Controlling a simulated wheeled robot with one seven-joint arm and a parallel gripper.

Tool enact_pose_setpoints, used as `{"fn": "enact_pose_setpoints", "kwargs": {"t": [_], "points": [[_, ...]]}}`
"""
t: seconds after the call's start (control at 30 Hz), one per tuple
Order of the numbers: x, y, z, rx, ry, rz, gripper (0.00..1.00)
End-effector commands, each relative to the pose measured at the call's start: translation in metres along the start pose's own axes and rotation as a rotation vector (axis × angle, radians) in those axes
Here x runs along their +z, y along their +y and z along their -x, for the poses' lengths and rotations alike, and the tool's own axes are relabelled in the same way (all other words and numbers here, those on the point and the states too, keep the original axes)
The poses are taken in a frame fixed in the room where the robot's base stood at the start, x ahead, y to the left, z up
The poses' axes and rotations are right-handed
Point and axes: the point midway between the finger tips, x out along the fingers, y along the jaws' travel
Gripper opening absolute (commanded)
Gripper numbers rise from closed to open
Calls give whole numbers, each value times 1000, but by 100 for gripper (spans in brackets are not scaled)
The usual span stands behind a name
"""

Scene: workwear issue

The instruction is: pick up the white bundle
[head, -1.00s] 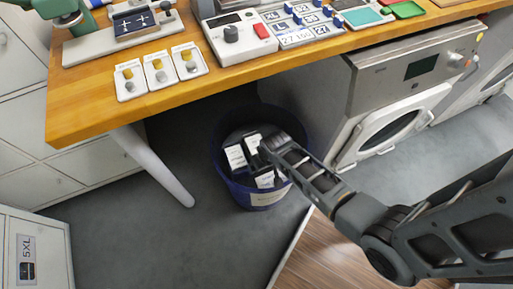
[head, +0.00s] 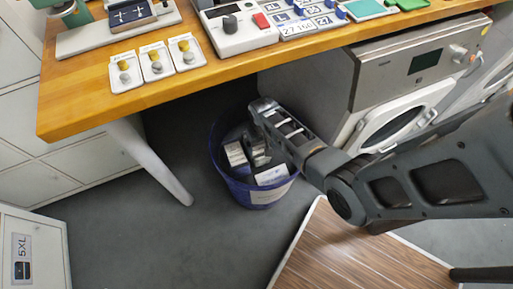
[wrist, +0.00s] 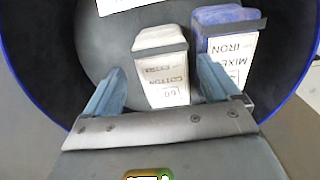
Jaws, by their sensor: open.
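The white bundle (wrist: 161,50) has a dark band and a label reading "COTTON" and "60". It lies inside a round blue bin (head: 217,172), which stands on the floor under the table. My gripper (wrist: 162,75) is open over the bin, with one finger on each side of the white bundle in the wrist view. I cannot tell how deep the fingers reach or whether they touch it. In the head view, white labels show in the bin beside my gripper (head: 258,152), but I cannot tell which belongs to the white bundle.
A blue bundle (wrist: 229,17) with a "MIXED" and "IRON" label lies close to the right finger. Another white label (wrist: 120,3) shows at the top.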

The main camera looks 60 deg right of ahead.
Motion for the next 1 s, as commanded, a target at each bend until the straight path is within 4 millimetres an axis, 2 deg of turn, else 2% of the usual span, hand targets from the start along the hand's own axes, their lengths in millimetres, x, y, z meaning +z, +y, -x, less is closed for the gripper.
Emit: {"fn": "enact_pose_setpoints", "kwargs": {"t": [0.03, 0.33, 0.7, 1.0], "points": [[-1, 0, -9, 0, 0, 0, 89], [-6, -1, -41, 0, 0, -1, 89], [-5, -1, -45, 0, 0, 0, 89], [-5, -1, -45, 0, 0, 0, 62]]}}
